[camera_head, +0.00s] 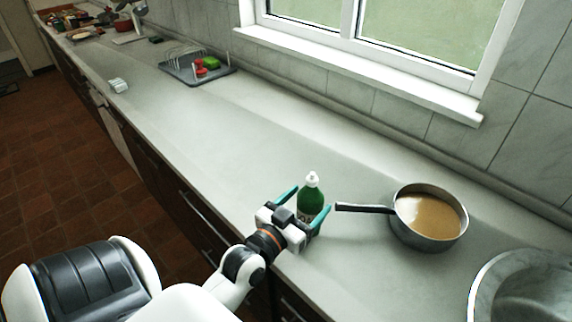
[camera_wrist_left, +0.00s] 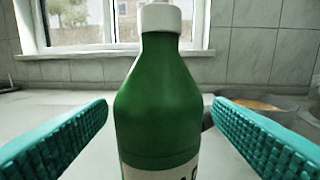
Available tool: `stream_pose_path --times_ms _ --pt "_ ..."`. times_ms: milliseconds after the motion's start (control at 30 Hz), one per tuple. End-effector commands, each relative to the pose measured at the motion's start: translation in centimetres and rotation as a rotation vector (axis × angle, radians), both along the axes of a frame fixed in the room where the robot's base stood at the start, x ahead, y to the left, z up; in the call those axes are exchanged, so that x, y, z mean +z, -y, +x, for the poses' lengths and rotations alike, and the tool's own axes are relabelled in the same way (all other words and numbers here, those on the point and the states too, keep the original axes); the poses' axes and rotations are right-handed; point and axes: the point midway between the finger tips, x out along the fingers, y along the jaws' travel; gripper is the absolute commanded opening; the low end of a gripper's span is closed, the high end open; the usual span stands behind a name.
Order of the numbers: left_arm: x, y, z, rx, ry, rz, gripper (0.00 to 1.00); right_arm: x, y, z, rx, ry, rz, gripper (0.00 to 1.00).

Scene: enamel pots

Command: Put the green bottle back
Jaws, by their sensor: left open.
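The bottle's lower part is hidden in the head view by the gripper. My right gripper is not in view.
A pot of brown liquid (camera_head: 430,216) stands right of the bottle, its handle (camera_head: 364,208) pointing toward the bottle. A metal bowl-like vessel (camera_head: 525,290) is at the lower right. A dish rack tray (camera_head: 185,73) with red and green items is farther back. The counter between is mostly clear.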

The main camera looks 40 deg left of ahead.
Motion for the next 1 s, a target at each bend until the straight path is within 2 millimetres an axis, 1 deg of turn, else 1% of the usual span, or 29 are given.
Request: stream_pose_path --times_ms 33,100,300,500,700,1000 --pt "-0.3 0.0 -1.1 -0.001 -0.004 0.001 0.75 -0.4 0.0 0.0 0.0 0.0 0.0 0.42" --pt "-0.4 0.1 -2.5 -0.001 -0.006 0.001 0.75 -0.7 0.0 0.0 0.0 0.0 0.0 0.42" --pt "-0.3 0.2 -6.4 -0.001 -0.006 0.001 0.75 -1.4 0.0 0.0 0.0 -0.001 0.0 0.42" --pt "-0.2 0.3 -8.9 -0.001 -0.004 0.0 0.75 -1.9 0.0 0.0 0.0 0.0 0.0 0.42" --pt "0.0 0.3 -10.0 -0.001 -0.002 0.0 0.75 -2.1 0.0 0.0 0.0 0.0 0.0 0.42" --pt "0.0 0.3 -10.1 -0.001 -0.001 0.0 0.75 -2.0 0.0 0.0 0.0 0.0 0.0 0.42"
